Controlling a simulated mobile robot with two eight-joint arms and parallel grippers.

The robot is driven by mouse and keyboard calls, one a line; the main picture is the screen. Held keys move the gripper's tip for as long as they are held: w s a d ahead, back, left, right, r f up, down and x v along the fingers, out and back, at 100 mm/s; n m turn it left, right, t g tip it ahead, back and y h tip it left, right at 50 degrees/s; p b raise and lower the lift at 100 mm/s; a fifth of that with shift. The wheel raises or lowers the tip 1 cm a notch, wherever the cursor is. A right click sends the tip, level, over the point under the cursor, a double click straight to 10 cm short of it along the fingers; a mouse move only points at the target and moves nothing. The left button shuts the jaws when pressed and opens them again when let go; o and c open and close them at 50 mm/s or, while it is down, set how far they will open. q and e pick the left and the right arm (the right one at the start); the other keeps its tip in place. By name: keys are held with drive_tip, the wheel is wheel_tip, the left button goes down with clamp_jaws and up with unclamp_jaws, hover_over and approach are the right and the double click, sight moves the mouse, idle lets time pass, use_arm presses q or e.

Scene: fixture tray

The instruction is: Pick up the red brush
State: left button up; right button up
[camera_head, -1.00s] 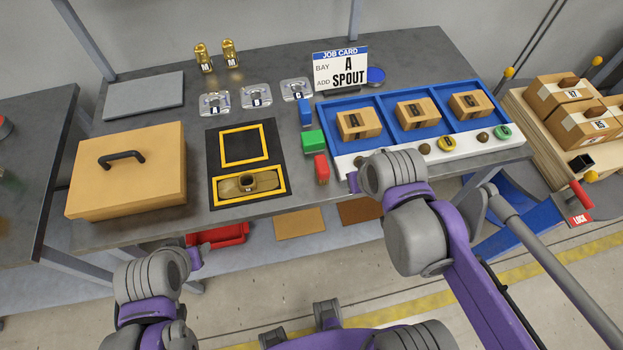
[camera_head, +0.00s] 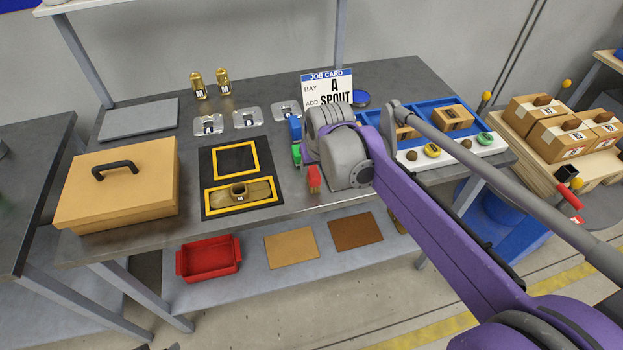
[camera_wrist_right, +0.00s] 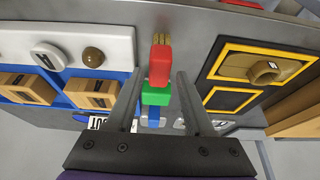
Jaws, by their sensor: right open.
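The red brush (camera_head: 314,180) is at the front of a row of coloured pieces, near the bench's front edge. In the right wrist view its red body (camera_wrist_right: 160,66) has tan bristles toward the top of the picture. My right gripper (camera_wrist_right: 161,76) is open, its two fingers on either side of the row and apart from the brush. In the head view my right wrist and arm hide most of that gripper. A green piece (camera_head: 296,153) and a blue piece (camera_head: 294,128) stand behind the brush. My left gripper is not in view.
Left of the brush is a black mat (camera_head: 208,179) with yellow frames and a brass part (camera_head: 238,192). Right is the blue tray (camera_head: 436,113) with boxes, partly hidden by my arm. A job card (camera_head: 327,89) stands behind. The bench is clear just before the mat.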

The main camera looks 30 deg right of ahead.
sight(314, 173)
drive_tip(key=shift+x, duration=2.8)
drive_tip(key=shift+c, duration=0.3)
clamp_jaws()
